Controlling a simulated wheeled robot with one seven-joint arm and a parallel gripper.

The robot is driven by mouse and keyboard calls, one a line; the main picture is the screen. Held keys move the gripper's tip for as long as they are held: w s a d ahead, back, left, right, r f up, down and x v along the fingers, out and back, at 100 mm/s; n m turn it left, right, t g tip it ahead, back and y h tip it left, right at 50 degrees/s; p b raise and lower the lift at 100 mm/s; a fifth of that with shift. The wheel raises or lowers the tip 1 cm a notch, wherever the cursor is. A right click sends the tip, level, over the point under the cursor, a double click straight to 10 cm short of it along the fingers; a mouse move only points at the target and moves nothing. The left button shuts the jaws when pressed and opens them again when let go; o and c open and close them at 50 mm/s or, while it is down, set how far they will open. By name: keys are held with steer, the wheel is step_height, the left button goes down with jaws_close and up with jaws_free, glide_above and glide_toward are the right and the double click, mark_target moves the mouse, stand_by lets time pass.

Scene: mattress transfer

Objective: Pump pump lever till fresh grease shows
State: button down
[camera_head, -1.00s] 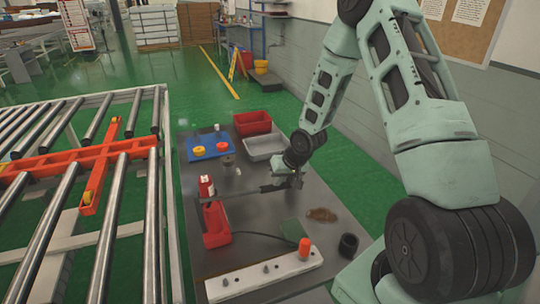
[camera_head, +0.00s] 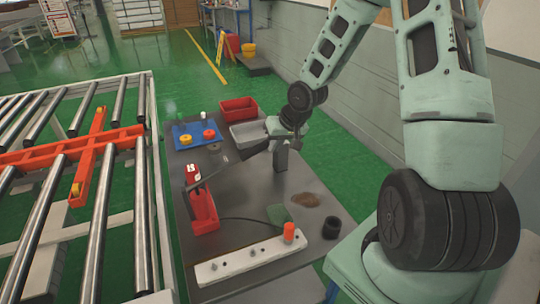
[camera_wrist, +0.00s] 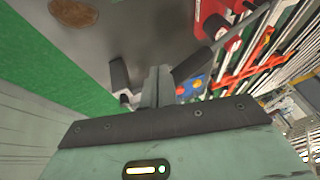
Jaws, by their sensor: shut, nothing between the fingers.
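The red pump (camera_head: 203,208) stands on the dark bench at centre left, with a white-marked red cylinder at its back. Its dark pump lever (camera_head: 240,158) slopes up to the right towards my gripper (camera_head: 281,162). In the wrist view my gripper (camera_wrist: 156,76) is shut and empty, fingers together. The lever (camera_wrist: 222,46) runs close beside the fingers there; I cannot tell whether they touch. A pale block with several fittings (camera_head: 240,261) and an orange cap (camera_head: 289,232) lies at the front. A dark hose leads towards it. I see no fresh grease at its fittings.
A blue tray (camera_head: 181,138) with yellow and red round items, a red bin (camera_head: 238,108) and a grey bin (camera_head: 246,133) stand behind. A brown stain (camera_head: 306,199) and a black cup (camera_head: 331,228) lie at right. A roller conveyor (camera_head: 148,110) borders the bench's left.

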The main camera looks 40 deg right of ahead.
steer(key=shift+v, duration=1.35)
steer(key=s+a+n+g+b, duration=0.1)
steer(key=s+a+n+b, duration=0.2)
steer(key=a, duration=0.6)
steer(key=s+a+n+g+b, duration=0.2)
steer(key=s+a, duration=0.2)
steer(key=a, duration=0.5)
steer(key=s+a+n+g+b, duration=0.1)
steer(key=s+a+n+b, duration=0.1)
steer(key=s+a, duration=0.4)
steer(key=s+a+r+n+g+b, duration=0.1)
steer(key=s+a+n, duration=0.3)
steer(key=s, duration=0.9)
steer(key=shift+a+h+b, duration=0.4)
steer(key=shift+a+b, duration=0.15)
steer(key=shift+a, duration=0.35)
